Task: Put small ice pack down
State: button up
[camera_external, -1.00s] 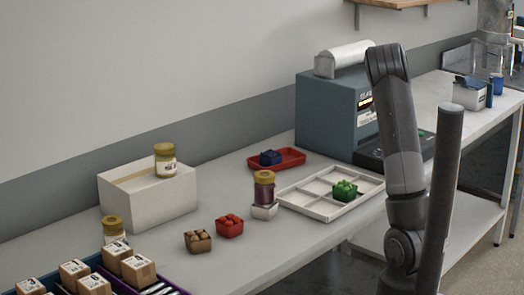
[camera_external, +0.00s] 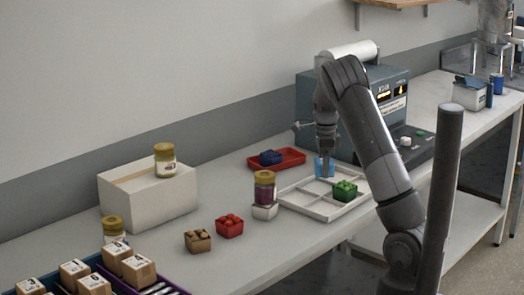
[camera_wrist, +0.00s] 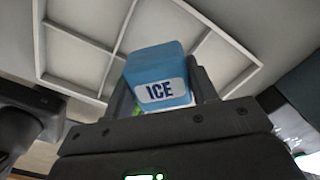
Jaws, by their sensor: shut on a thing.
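The small ice pack (camera_wrist: 158,72) is a blue block with a white "ICE" label, held between the fingers of my gripper (camera_wrist: 165,95) in the wrist view. In the external view my gripper (camera_external: 325,158) points down over the back part of the white divided tray (camera_external: 300,208), with the light blue ice pack (camera_external: 324,168) at its tip. I cannot tell whether the pack touches the tray floor. Part of the pack is hidden by my gripper.
A red tray (camera_external: 290,155) with a blue item (camera_external: 270,157) lies behind the white tray. A dark teal machine (camera_external: 310,105) stands behind.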

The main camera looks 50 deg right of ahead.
aim_at(318, 189)
jog(key=shift+w+a+f, duration=0.35)
jog(key=shift+w+f, duration=0.1)
jog(key=shift+w, duration=0.15)
jog(key=shift+f, duration=2)
jog(key=shift+f, duration=0.1)
jog(key=o, duration=1)
